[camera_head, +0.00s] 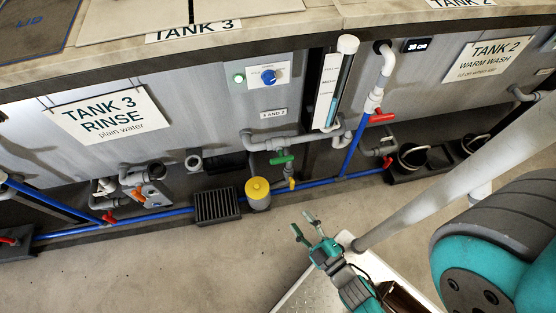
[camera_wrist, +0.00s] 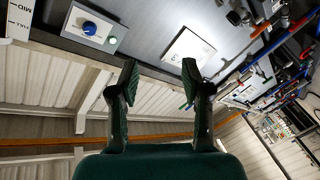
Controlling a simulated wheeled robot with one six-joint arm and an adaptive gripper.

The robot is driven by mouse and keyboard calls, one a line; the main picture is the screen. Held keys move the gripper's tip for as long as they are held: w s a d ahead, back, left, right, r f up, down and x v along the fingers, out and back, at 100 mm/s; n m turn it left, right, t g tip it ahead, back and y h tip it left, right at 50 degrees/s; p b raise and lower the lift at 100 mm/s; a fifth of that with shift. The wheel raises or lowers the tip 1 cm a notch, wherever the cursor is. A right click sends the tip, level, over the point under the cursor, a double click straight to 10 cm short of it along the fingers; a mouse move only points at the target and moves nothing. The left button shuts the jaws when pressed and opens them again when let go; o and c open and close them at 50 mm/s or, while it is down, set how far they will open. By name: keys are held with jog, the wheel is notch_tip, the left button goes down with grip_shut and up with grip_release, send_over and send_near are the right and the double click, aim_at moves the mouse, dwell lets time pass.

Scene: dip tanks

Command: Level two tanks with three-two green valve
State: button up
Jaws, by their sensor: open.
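The green valve handle (camera_head: 282,160) sits on a grey pipe between the two tanks, under a small label reading "3 and 2" (camera_head: 273,113). A clear level tube (camera_head: 341,85) with blue liquid low in it stands just right of the label. The Tank 3 sign (camera_head: 108,113) is at left and the Tank 2 sign (camera_head: 488,58) at upper right. My gripper (camera_head: 302,228) is open and empty, below and in front of the green valve, apart from it. In the wrist view my gripper's two fingers (camera_wrist: 160,85) stand apart with nothing between them.
A blue knob (camera_head: 268,76) on a white panel is on the tank wall; it also shows in the wrist view (camera_wrist: 89,28). A red handle (camera_head: 382,117) is on the right pipe. A yellow-topped canister (camera_head: 258,188) and a black grate (camera_head: 216,206) stand below. The floor in front is clear.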

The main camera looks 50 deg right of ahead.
jog(key=w+d+f+n, duration=0.5)
jog(key=w+d+f, duration=0.2)
jog(key=w+f, duration=0.25)
jog(key=n, duration=0.5)
send_near(284, 162)
jog(key=shift+t, duration=0.4)
jog(key=w, duration=0.3)
jog(key=w+d, duration=0.1)
jog(key=w, duration=0.3)
jog(key=w+d, duration=0.1)
jog(key=w, duration=0.3)
jog(key=shift+f, duration=0.4)
grip_shut()
